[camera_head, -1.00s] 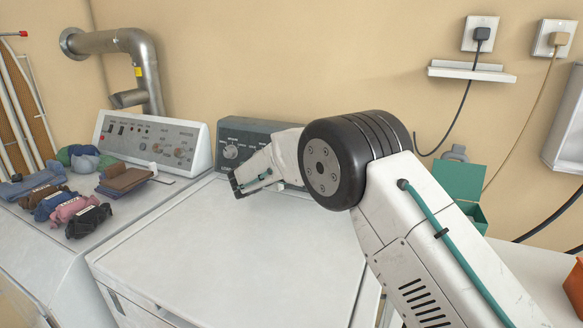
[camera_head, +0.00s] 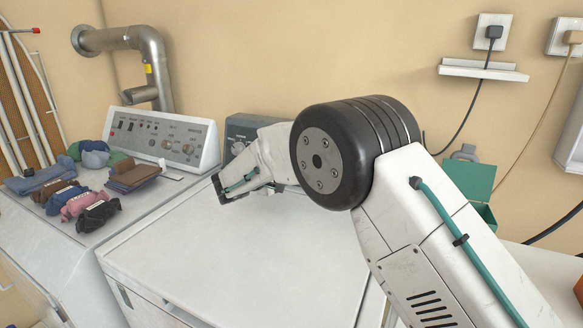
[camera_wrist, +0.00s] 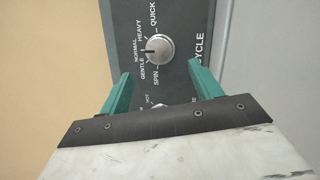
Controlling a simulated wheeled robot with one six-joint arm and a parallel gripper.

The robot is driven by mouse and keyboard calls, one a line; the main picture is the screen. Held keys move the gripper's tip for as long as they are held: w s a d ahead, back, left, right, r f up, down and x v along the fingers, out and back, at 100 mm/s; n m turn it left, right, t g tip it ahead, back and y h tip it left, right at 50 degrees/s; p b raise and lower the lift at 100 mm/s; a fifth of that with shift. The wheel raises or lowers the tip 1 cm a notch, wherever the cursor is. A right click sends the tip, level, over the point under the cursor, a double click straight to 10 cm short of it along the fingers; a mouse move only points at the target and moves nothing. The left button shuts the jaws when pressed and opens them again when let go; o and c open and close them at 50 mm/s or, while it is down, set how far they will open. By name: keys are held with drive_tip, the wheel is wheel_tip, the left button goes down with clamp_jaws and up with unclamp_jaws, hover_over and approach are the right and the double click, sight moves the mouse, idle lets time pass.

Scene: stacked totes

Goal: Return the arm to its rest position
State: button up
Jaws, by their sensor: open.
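My gripper (camera_head: 222,190) hangs above the back of the right-hand white machine, at the end of my white arm. In the wrist view my gripper (camera_wrist: 158,88) shows two green fingers set wide apart with nothing between them. Beyond the fingers is a dark control panel (camera_wrist: 185,75) with a silver dial (camera_wrist: 159,48). The panel also shows in the head view (camera_head: 235,132), partly hidden behind my arm. My arm is bent, with its large black joint in the middle of the head view.
The right machine's white top (camera_head: 235,245) is clear. Rolled and folded clothes (camera_head: 80,200) lie on the left machine (camera_head: 130,210). A metal duct (camera_head: 150,60) rises behind it. A green box (camera_head: 470,180) stands right of my arm. A small shelf (camera_head: 482,70) and plugged outlets are on the wall.

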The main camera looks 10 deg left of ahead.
drive_tip(key=shift+s+a, duration=0.1)
drive_tip(key=shift+s, duration=0.05)
drive_tip(key=s+d+r+m+g+h, duration=0.1)
drive_tip(key=s+d+r+m+g, duration=0.2)
drive_tip(key=d, duration=0.5)
drive_tip(key=s+d+r+m+g, duration=0.1)
drive_tip(key=s+d+r+g, duration=0.1)
drive_tip(key=d+r, duration=0.55)
drive_tip(key=s+d+r+m+g+y, duration=0.1)
drive_tip(key=s+d+r+m+g, duration=0.1)
drive_tip(key=s+d, duration=0.55)
drive_tip(key=s+d+r+m+g, duration=0.1)
drive_tip(key=s+d+m+g, duration=0.15)
drive_tip(key=s+d, duration=0.5)
drive_tip(key=s+d+m+g+y, duration=0.15)
drive_tip(key=s+d, duration=0.25)
drive_tip(key=s, duration=0.4)
drive_tip(key=s+d+m+g+y, duration=0.1)
drive_tip(key=s+d+y, duration=0.25)
drive_tip(key=s, duration=0.45)
drive_tip(key=s+f+m+y, duration=0.1)
drive_tip(key=s+f+y, duration=0.1)
drive_tip(key=s, duration=0.6)
drive_tip(key=s+a+f+m+y, duration=0.1)
drive_tip(key=s+f+m+y, duration=0.1)
drive_tip(key=s, duration=0.6)
drive_tip(key=shift+f, duration=0.9)
